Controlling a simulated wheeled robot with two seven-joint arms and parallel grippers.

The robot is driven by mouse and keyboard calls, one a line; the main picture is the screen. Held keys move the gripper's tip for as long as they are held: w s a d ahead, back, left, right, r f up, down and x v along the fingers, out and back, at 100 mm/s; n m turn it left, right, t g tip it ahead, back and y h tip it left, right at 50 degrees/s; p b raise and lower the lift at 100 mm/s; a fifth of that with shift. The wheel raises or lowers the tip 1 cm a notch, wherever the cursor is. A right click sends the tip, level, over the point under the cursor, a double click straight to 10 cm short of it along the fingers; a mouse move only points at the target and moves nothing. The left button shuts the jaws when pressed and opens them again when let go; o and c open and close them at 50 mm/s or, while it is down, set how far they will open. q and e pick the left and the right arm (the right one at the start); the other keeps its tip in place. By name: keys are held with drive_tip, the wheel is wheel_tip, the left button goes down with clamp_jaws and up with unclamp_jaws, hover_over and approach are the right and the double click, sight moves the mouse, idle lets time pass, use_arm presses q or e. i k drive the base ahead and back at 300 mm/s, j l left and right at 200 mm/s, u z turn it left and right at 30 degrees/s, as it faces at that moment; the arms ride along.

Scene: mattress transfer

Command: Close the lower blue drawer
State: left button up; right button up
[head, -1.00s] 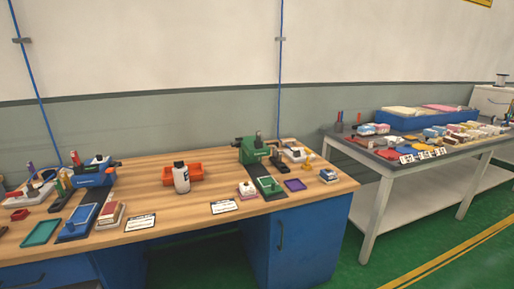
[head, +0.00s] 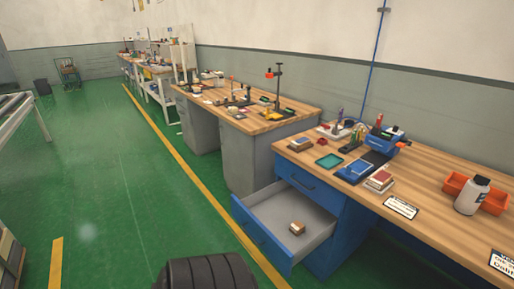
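The lower blue drawer (head: 262,234) is pulled open from the blue cabinet under the wooden workbench (head: 440,183). Its grey inside shows, and a small brown and white block (head: 297,228) lies in it. Neither gripper is in view.
Green floor (head: 120,190) with a yellow line (head: 205,190) lies open left of the drawer. A second bench with grey cabinets (head: 245,155) stands just beyond it.

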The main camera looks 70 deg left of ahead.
sight(266, 216)
drive_tip(key=u, duration=2.2)
